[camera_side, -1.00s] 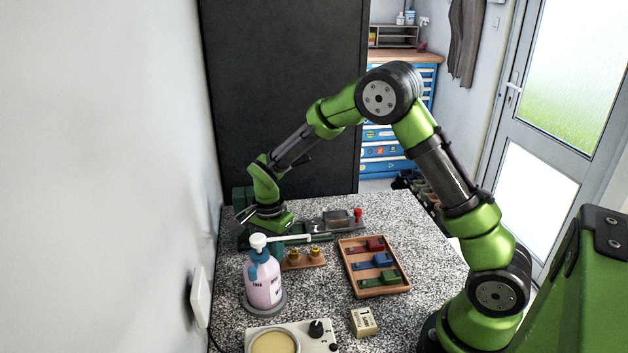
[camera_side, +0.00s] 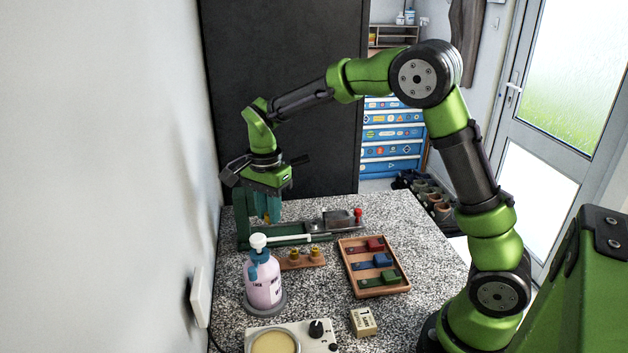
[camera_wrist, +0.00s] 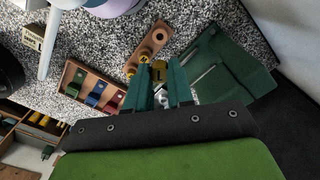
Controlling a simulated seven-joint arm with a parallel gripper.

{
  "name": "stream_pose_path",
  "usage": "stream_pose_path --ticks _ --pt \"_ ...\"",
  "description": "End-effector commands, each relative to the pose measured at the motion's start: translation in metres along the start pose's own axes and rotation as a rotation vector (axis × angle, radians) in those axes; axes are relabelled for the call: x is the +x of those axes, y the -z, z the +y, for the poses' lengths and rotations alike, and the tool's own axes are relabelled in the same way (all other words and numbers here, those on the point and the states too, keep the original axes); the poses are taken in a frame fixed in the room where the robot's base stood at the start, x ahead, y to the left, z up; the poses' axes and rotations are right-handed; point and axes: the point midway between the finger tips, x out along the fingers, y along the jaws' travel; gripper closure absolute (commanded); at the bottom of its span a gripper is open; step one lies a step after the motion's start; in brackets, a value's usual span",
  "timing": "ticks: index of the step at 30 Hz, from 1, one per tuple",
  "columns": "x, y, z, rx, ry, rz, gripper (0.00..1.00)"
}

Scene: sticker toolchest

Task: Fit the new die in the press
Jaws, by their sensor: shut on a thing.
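My gripper (camera_side: 267,212) is raised above the left end of the green press (camera_side: 290,239). Its teal fingers are shut on a small brass die (camera_side: 267,219), whose yellow face also shows between the fingertips in the wrist view (camera_wrist: 159,70). The die appears clear of the press, whose left part is partly hidden behind my gripper. A wooden rack (camera_side: 305,264) in front of the press holds two brass dies (camera_side: 293,254). The wrist view shows an empty round hole at one end of the rack (camera_wrist: 149,48).
A pink pump bottle (camera_side: 263,282) stands close in front of the press's left side. A wooden tray (camera_side: 347,264) of red, blue and green blocks lies to the right. A small box (camera_side: 363,322) and a device with a round pan (camera_side: 272,343) are nearer. The wall closes the left.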

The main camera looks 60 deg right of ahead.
Motion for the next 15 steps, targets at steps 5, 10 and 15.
stream_pose_path --ticks 5,10,15 --pt "-0.006 0.000 0.000 0.001 0.001 0.000 1.00" --pt "-0.011 0.000 -0.001 0.001 0.002 0.001 1.00" --pt "-0.015 0.000 0.000 0.001 0.001 0.000 1.00"
